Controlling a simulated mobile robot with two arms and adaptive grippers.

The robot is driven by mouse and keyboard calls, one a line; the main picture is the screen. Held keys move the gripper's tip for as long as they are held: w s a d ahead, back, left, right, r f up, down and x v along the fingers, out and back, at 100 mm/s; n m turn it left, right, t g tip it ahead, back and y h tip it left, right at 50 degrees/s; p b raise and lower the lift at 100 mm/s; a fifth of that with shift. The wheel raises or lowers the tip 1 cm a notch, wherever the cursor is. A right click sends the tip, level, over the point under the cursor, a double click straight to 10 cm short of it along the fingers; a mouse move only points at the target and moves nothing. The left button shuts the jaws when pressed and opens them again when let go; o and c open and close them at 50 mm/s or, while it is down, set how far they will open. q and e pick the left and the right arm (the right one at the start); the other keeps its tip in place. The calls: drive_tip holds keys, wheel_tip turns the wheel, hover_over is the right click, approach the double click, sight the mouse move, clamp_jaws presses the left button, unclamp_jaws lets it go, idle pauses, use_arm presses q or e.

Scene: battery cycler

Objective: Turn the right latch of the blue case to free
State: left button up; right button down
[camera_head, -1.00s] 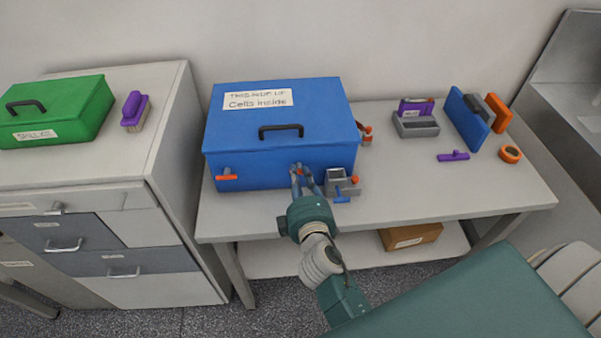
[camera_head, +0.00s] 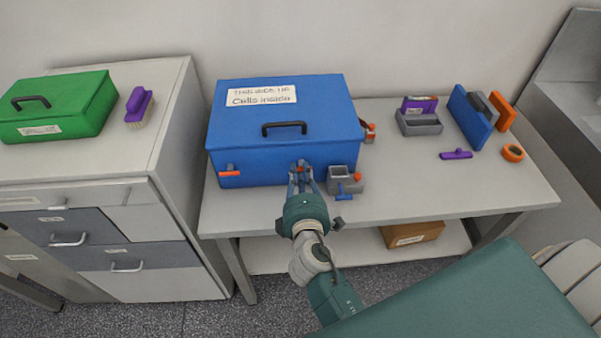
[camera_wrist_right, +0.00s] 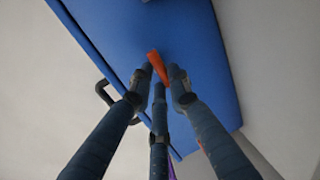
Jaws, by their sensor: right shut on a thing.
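The blue case (camera_head: 255,122) stands on the table with its lid down and its black handle on top. Its left latch (camera_head: 229,173) is orange and lies level across the front face. Its right latch (camera_wrist_right: 157,66) is also orange, and in the right wrist view it sits between my fingertips. My right gripper (camera_head: 300,169) is at the right part of the case's front and is shut on this latch. The fingers hide most of the latch in the head view. My left gripper is not in view.
A grey holder (camera_head: 345,180) with a blue piece stands close to the right of my right gripper. Green case (camera_head: 60,106) and purple brush (camera_head: 139,106) are on the left cabinet. A grey tray (camera_head: 418,123), blue panel (camera_head: 468,118) and orange ring (camera_head: 513,153) lie at right. The table's front right is clear.

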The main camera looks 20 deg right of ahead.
drive_tip(key=shift+r, duration=0.1)
drive_tip(key=c, duration=1.6)
unclamp_jaws()
drive_tip(key=shift+w, duration=0.1)
drive_tip(key=shift+c, duration=0.2)
wheel_tip(320, 180, up, 10)
drive_tip(key=shift+w+d+f, duration=0.1)
drive_tip(key=shift+w, duration=0.05)
drive_tip(key=shift+s, duration=0.2)
